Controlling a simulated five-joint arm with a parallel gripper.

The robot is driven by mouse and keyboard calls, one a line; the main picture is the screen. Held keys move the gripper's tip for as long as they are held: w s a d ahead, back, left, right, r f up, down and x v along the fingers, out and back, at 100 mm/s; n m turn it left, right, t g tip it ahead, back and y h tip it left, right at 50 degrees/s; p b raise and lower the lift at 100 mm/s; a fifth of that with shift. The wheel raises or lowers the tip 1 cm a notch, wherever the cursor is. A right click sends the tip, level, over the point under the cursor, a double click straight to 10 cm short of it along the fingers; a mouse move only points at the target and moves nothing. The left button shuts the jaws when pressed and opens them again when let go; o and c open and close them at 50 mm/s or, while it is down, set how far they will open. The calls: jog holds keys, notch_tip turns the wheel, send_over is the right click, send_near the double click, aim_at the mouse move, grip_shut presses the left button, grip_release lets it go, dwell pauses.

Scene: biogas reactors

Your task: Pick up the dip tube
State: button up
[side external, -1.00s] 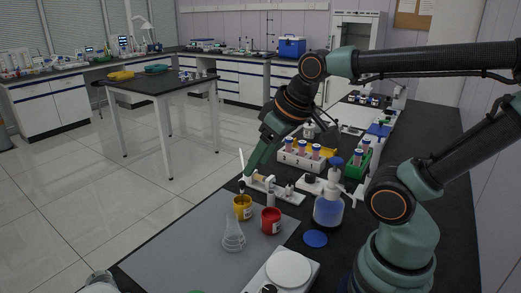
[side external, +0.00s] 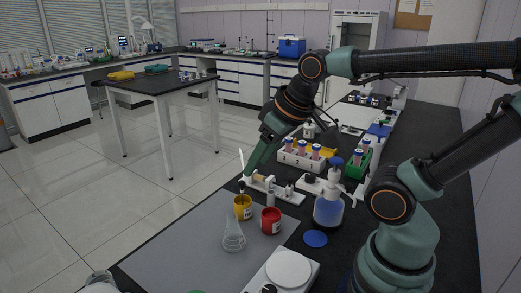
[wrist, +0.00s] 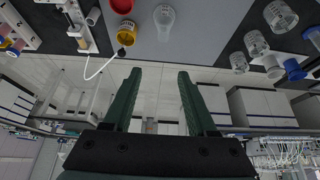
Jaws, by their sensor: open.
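A thin white tube, which appears to be the dip tube (side external: 241,160), sticks up just left of my gripper (side external: 250,172) in the side view. A black piece is at its lower end, by the yellow jar (side external: 243,208). In the wrist view the white tube (wrist: 101,69) curves from the black piece beside the yellow jar (wrist: 126,34) toward the lower left. My gripper (wrist: 157,75) is open, its two green fingers wide apart with nothing between them. The tube lies left of the fingers there. The side view does not show clearly how the tube is supported.
A red jar (side external: 271,221) and a clear flask (side external: 233,236) stand on the grey mat (side external: 185,243). A white rack (side external: 300,160) with several vials, a blue-liquid bottle (side external: 328,210) and a round-topped white device (side external: 288,268) are close by. The mat's left part is clear.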

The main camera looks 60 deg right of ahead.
jog(key=shift+o, duration=0.4)
jog(key=shift+w, duration=0.1)
jog(key=m+g, duration=0.6)
jog(key=m, duration=1.6)
send_over(242, 187)
jog(key=d, duration=0.1)
jog(key=f, duration=0.5)
jog(key=shift+w+f, duration=0.3)
jog(key=shift+f+m, duration=0.3)
notch_tip(242, 187, down, 12)
jog(key=shift+a+r, duration=0.1)
jog(key=shift+r, duration=0.1)
grip_shut()
